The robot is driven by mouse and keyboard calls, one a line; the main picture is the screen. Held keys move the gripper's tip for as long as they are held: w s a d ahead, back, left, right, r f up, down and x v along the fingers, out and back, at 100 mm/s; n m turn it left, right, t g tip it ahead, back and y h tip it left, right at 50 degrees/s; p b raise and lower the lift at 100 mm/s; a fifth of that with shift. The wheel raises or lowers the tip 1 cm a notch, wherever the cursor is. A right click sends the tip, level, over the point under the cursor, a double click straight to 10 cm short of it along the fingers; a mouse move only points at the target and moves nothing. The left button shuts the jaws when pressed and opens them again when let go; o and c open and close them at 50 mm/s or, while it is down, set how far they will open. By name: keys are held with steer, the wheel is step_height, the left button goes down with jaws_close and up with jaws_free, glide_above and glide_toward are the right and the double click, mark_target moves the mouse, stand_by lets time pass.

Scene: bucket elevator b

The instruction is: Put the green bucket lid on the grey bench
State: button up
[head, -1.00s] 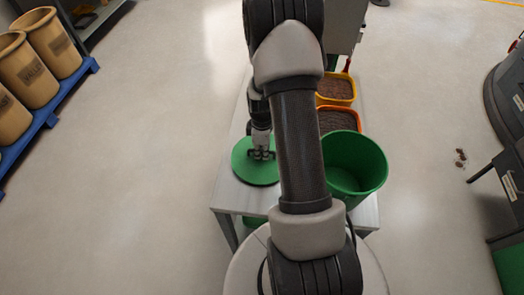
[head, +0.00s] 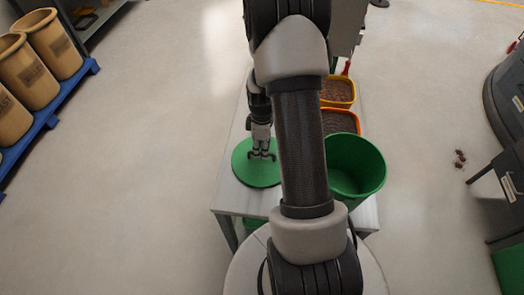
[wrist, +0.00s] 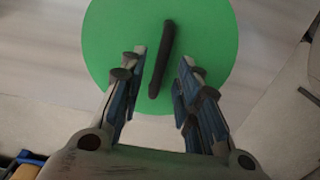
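The green bucket lid (head: 250,174) is a flat round disc lying on the left part of the grey bench (head: 234,200). The lid also shows in the wrist view (wrist: 210,30), with a dark bar handle (wrist: 162,58) across it. My gripper (head: 262,156) is over the lid. In the wrist view my gripper (wrist: 163,62) is open, with one finger on each side of the handle and a gap to each. The green bucket (head: 356,168) stands open at the right side of the bench, partly behind my arm.
Two trays of brown material, one yellow (head: 338,92) and one orange (head: 341,122), sit on the bench behind the bucket. Tan bins (head: 50,45) stand on a blue pallet (head: 45,117) at far left. The floor between is clear.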

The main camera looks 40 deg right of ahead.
steer(key=s+a+r+m+t+p, duration=0.15)
steer(key=a+r, duration=0.45)
steer(key=r, duration=0.6)
steer(key=a+r+m, duration=0.2)
steer(key=a+r, duration=0.3)
steer(key=r, duration=0.7)
steer(key=s+a+r+m+t, duration=0.1)
steer(key=s+a+r+m, duration=0.1)
steer(key=s+a+r, duration=0.2)
steer(key=s+a+r+m+t, duration=0.2)
steer(key=s+a+r, duration=0.2)
steer(key=s+a, duration=0.4)
steer(key=shift+s+r+m, duration=0.35)
steer(key=shift+s, duration=0.7)
